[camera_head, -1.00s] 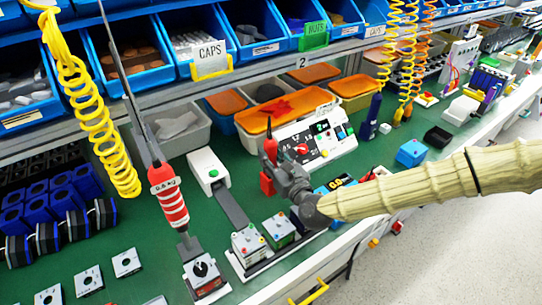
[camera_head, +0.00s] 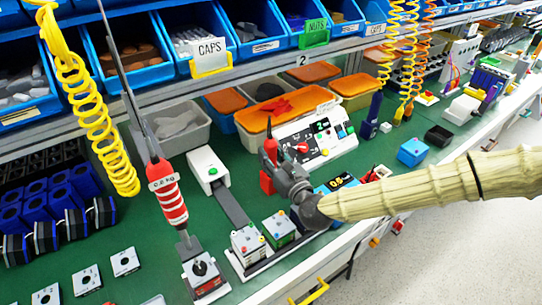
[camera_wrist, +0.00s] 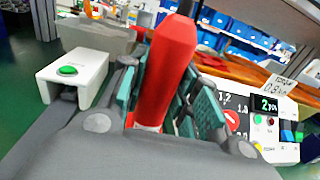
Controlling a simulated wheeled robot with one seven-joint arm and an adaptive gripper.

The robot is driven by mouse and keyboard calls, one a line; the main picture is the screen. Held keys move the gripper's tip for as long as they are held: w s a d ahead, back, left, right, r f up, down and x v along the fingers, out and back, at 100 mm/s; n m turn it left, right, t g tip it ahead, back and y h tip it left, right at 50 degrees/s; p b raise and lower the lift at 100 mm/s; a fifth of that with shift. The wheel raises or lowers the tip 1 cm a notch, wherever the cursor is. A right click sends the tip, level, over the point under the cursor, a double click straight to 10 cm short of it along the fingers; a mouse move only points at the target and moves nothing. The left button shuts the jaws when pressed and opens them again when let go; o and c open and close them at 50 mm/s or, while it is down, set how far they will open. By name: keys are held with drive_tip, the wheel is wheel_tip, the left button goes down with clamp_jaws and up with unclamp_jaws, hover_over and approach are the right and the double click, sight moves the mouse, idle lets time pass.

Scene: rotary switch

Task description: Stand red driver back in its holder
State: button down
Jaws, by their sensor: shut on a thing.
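The red driver (camera_head: 271,151) is upright in my gripper (camera_head: 280,176), above the bench near the front of the test panel. In the wrist view the red driver (camera_wrist: 165,75) fills the space between the two green-padded fingers, and its pale lower end shows low between them. The red holder (camera_head: 267,182) is a small red block directly below the driver, just left of my gripper. The fingers hide where driver and holder meet, so I cannot tell whether the driver is seated in it.
The test panel (camera_head: 315,137) stands close behind my gripper. A white box with a green button (camera_head: 208,168) is to the left. A red-striped driver (camera_head: 168,197) hangs further left. A blue driver (camera_head: 374,108) stands to the right.

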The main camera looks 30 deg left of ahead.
drive_tip(key=shift+f, duration=0.2)
idle(0.4)
drive_tip(key=c, duration=1)
unclamp_jaws()
drive_tip(key=shift+d, duration=0.1)
drive_tip(key=v, duration=1.2)
drive_tip(key=shift+f, duration=0.1)
